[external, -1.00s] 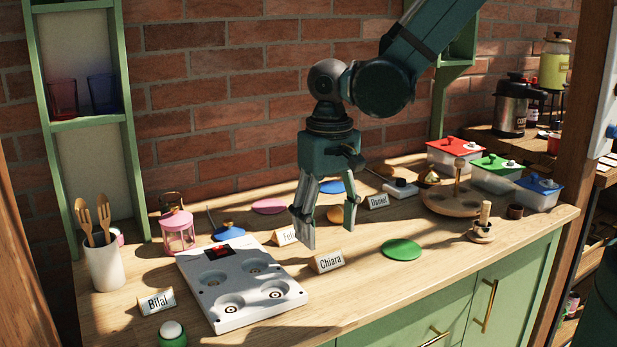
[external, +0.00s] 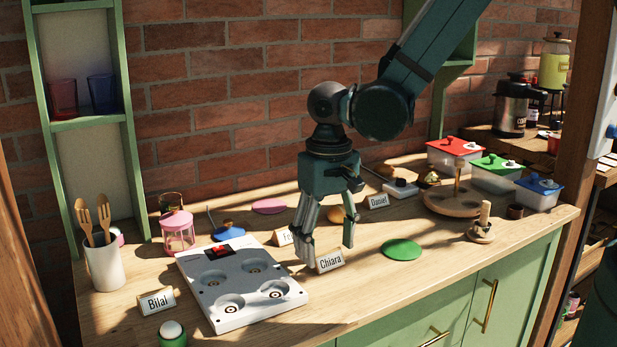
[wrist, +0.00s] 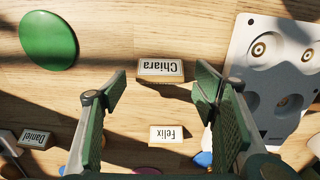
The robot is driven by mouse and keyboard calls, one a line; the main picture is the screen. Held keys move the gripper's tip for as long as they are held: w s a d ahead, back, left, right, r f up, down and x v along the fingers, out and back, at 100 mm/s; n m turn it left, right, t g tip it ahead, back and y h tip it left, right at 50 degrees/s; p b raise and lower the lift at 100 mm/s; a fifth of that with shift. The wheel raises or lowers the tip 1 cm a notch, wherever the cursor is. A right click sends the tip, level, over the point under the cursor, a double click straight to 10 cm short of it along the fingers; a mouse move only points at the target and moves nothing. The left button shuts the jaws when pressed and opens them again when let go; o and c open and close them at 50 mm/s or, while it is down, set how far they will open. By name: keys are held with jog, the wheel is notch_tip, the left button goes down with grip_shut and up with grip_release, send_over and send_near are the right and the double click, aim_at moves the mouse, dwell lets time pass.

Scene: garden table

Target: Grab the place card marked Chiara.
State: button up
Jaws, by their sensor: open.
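The place card marked Chiara (external: 330,261) stands on the wooden counter between the white tray and the green disc. It also shows upside down in the wrist view (wrist: 161,70), ahead of and between my fingers. My gripper (external: 328,252) is open and empty, low over the counter, with its fingers just behind and around the card in the external view. In the wrist view my gripper (wrist: 160,90) has its green pads wide apart. I cannot tell whether a finger touches the card. The card marked Felix (wrist: 175,133) lies nearer the wrist; my finger partly hides it externally.
A white tray with round wells (external: 240,285) is close on the left. A green disc (external: 402,250) lies to the right. The cards Bilal (external: 157,302) and Daniel (external: 378,201) stand farther off. The counter in front of the Chiara card is clear.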

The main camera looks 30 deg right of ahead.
jog(key=shift+f, duration=1.05)
jog(key=shift+c, duration=0.6)
jog(key=c, duration=0.8)
